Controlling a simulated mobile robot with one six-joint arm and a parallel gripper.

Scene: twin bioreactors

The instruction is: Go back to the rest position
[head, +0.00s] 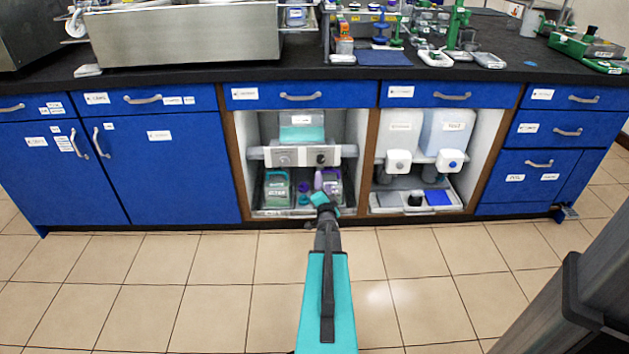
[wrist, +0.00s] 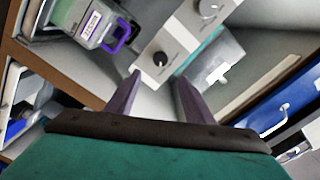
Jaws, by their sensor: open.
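My gripper (wrist: 155,95) is open, with its two purple-grey fingers apart and nothing between them in the wrist view. In the head view my teal arm reaches forward over the floor, and its end (head: 322,200) is at the front of the open left cabinet bay. A grey control unit with knobs (head: 303,156) sits in that bay; it also shows just beyond my fingertips in the wrist view (wrist: 172,45). A bottle with a purple handle (wrist: 97,27) stands to the left in the wrist view. My fingertips are hidden in the head view.
Wooden posts (head: 370,160) frame the bay. Blue drawers and doors (head: 175,160) flank the bays. The black countertop (head: 200,78) above carries lab equipment. The tiled floor (head: 150,290) in front is clear.

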